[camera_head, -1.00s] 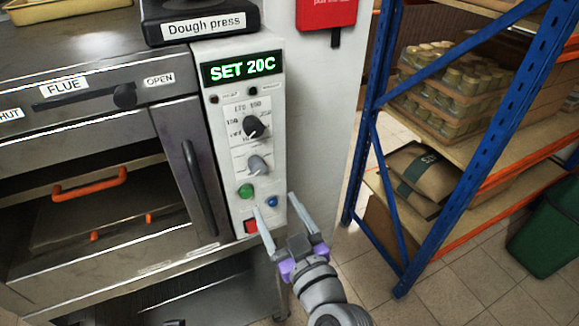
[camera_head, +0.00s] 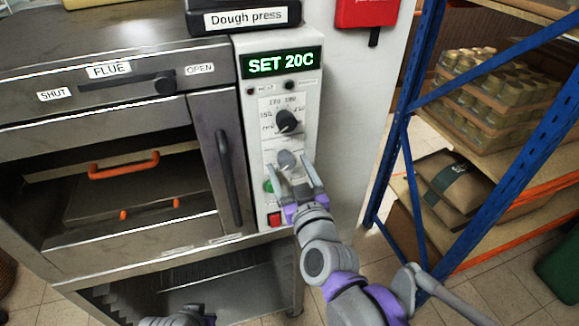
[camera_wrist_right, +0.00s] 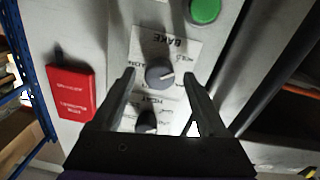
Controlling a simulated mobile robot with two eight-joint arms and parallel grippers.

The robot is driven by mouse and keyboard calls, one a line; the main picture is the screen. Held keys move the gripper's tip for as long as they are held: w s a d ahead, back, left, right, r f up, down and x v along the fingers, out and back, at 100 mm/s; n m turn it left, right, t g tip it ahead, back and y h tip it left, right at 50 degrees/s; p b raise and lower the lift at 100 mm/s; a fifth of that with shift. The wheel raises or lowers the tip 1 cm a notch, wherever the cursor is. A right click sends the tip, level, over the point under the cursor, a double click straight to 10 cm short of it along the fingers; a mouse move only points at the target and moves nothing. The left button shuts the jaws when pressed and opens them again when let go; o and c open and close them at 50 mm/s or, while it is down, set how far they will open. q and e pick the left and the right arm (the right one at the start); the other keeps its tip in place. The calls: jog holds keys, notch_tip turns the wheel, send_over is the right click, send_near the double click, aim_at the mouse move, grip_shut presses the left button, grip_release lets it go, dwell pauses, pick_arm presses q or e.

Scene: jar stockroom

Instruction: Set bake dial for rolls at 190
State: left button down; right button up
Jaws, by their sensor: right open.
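The oven's control panel (camera_head: 309,120) has a display (camera_head: 281,63) reading SET 20C. A black dial (camera_head: 287,121) with temperature numbers around it sits below the display; it also shows in the wrist view (camera_wrist_right: 147,121). Below it is a grey dial (camera_head: 286,159), partly hidden by my right gripper (camera_head: 297,171). In the wrist view the panel is upside down, with BAKE printed beside the grey dial (camera_wrist_right: 159,73). My right gripper is open, and its fingers straddle the grey dial in that view, with gaps on both sides. My left gripper's fingers are not seen.
A green button (camera_wrist_right: 205,10) and a red switch (camera_head: 274,219) sit low on the panel. A long door handle (camera_head: 229,178) stands left of it. A blue-framed shelf (camera_head: 405,150) with jars is to the right. A red box (camera_head: 366,12) hangs on the wall.

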jog(key=shift+w, duration=0.2)
grip_shut()
dwell(0.3)
